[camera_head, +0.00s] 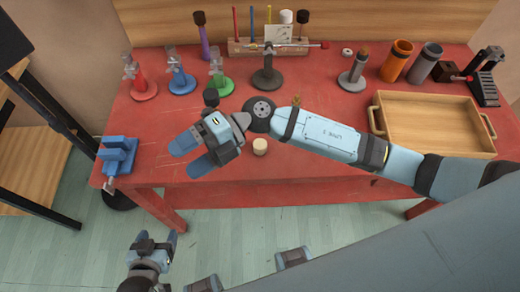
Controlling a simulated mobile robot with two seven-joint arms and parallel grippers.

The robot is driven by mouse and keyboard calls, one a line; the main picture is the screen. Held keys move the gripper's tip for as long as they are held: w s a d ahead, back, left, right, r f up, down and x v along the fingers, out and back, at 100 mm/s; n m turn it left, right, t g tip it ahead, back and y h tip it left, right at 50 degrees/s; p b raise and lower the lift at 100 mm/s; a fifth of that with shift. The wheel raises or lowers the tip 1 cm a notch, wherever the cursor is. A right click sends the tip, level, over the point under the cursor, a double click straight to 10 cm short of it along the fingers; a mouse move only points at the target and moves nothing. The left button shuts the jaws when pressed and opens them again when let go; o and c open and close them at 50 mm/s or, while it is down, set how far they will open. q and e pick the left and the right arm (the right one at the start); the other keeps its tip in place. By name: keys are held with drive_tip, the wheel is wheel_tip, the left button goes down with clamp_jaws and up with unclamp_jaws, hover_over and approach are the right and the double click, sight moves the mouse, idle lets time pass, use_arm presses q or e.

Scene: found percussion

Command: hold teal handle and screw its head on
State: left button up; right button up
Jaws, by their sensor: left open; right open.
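I cannot pick out a teal handle with certainty. A wooden rack (240,46) at the back of the red table holds several thin sticks, one of them blue (252,20). A short cream cylinder (260,146), possibly a loose head, stands near the front edge. A small dark cylinder (211,97) shows just behind my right gripper; its lower part is hidden. My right gripper (181,160) is open and appears empty above the table's front left, fingers pointing left. My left gripper (156,236) is open and empty, low in front of the table, over the floor.
A blue vise (117,157) sits at the front left corner. Red (142,86), blue (181,82) and green (220,82) stands are behind my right gripper. A wooden tray (430,98), orange cup (397,62) and grey cup (424,64) are at right.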

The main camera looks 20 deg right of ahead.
drive_tip(key=w+d+f+n+t+h+b, duration=0.15)
drive_tip(key=w+d+f+n+h, duration=0.3)
drive_tip(key=d+f+h, duration=0.5)
drive_tip(key=w+d+r+m+t+h+b, duration=0.1)
drive_tip(key=w+d+t+h, duration=0.2)
drive_tip(key=w+d+h, duration=0.4)
drive_tip(key=shift+w+d+r+m, duration=0.15)
drive_tip(key=shift+w+d+m, duration=0.05)
drive_tip(key=shift+d+m, duration=0.2)
hover_over(258, 143)
wheel_tip(258, 143, down, 9)
drive_tip(key=shift+r, duration=0.2)
